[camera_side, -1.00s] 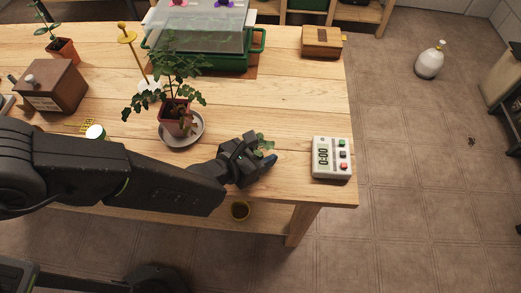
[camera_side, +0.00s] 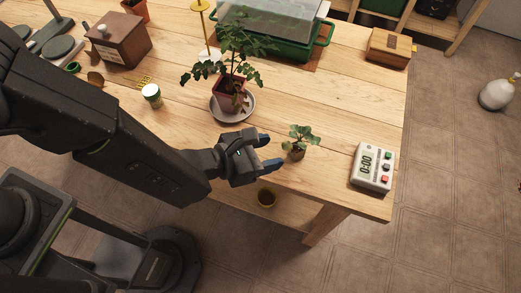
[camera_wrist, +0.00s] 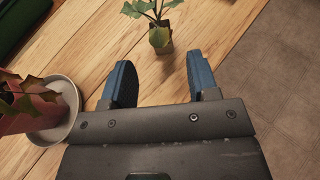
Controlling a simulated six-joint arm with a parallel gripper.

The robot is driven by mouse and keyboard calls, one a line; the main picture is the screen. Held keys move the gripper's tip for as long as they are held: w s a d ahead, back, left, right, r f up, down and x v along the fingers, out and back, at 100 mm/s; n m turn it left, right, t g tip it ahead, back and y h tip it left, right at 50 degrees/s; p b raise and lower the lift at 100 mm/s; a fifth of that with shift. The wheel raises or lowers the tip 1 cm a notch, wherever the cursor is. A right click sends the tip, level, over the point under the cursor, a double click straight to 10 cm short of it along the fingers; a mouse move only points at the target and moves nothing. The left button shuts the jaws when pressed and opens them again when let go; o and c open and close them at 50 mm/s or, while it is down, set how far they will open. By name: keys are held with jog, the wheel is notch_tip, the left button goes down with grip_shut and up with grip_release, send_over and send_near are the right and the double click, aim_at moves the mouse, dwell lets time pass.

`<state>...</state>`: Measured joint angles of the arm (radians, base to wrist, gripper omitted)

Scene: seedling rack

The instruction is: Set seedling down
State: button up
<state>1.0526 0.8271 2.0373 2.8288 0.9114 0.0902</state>
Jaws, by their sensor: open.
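The seedling (camera_side: 299,140) is a small leafy plant in a little brown pot, standing upright on the wooden table near its front edge. It also shows in the wrist view (camera_wrist: 159,36), beyond the fingertips and between their lines. My gripper (camera_side: 270,152) is open and empty, just left of the seedling and apart from it. In the wrist view its two blue-padded fingers (camera_wrist: 160,76) are spread wide with bare wood between them.
A larger potted plant (camera_side: 229,88) stands on a grey saucer (camera_side: 219,112) behind my gripper. A white timer (camera_side: 372,167) lies right of the seedling. A small jar (camera_side: 151,95) and a wooden box (camera_side: 118,42) are at left. Table is clear behind the seedling.

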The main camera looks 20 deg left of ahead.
jog(key=shift+v, duration=0.75)
jog(key=w+a+r+n+t+y, duration=0.35)
jog(key=a+r+n, duration=0.25)
jog(key=a, duration=0.3)
jog(key=w+a+r+n+t+y, duration=0.2)
jog(key=w+a+r+n+y, duration=0.25)
jog(key=a+r+n, duration=0.35)
jog(key=s+a+r+n+g+y, duration=0.2)
jog(key=a+n+y, duration=0.45)
jog(key=a, duration=0.45)
jog(key=s+a+r+n+g+y, duration=0.1)
jog(key=s+a+r+n+g, duration=0.2)
jog(key=s+a+n+g, duration=0.7)
jog(key=s+d+r+n+t+h, duration=0.2)
jog(key=s+d+r+n+h, duration=0.2)
jog(key=n, duration=1)
jog(key=s+r+h, duration=0.1)
jog(key=s+h, duration=0.1)
jog(key=s, duration=0.1)
jog(key=shift+s+t, duration=0.25)
jog(key=shift+t, duration=0.1)
